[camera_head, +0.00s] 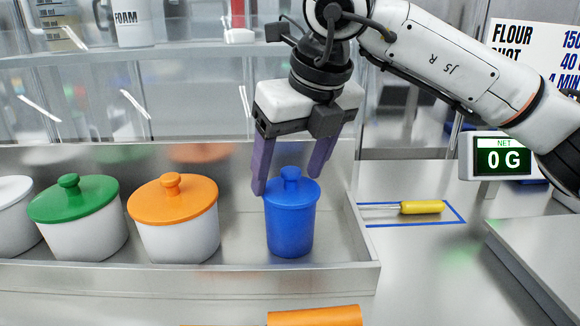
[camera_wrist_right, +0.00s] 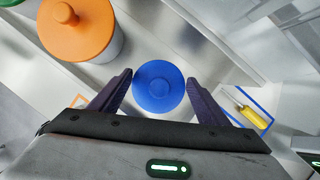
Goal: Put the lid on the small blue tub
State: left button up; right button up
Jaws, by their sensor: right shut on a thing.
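The small blue tub (camera_head: 288,235) stands upright in the right end of a metal tray. Its blue lid (camera_head: 290,195), with a round knob on top, sits level over the tub's mouth; I see no clear gap between them. My right gripper (camera_head: 288,182) comes from above, its purple fingers on either side of the lid, shut on it. In the right wrist view the lid (camera_wrist_right: 158,86) lies between the fingertips (camera_wrist_right: 160,78) and hides the tub below. My left gripper is not in view.
An orange-lidded pot (camera_head: 174,225), a green-lidded pot (camera_head: 82,225) and a white-lidded pot (camera_head: 14,220) stand left in the tray (camera_head: 345,275). A yellow-handled tool (camera_head: 421,207) lies in a blue outline to the right. A scale display (camera_head: 502,158) reads 0 G. An orange handle (camera_head: 315,316) lies in front.

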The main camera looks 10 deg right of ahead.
jog(key=shift+w+r, duration=0.1)
jog(key=shift+w, duration=0.05)
dwell(0.7)
dwell(0.8)
jog(key=shift+f, duration=0.2)
jog(key=shift+b, duration=0.3)
dwell(0.6)
jog(key=o, duration=1.3)
jog(key=shift+r, duration=0.15)
jog(key=shift+r+p, duration=2.65)
jog(key=shift+r, duration=0.75)
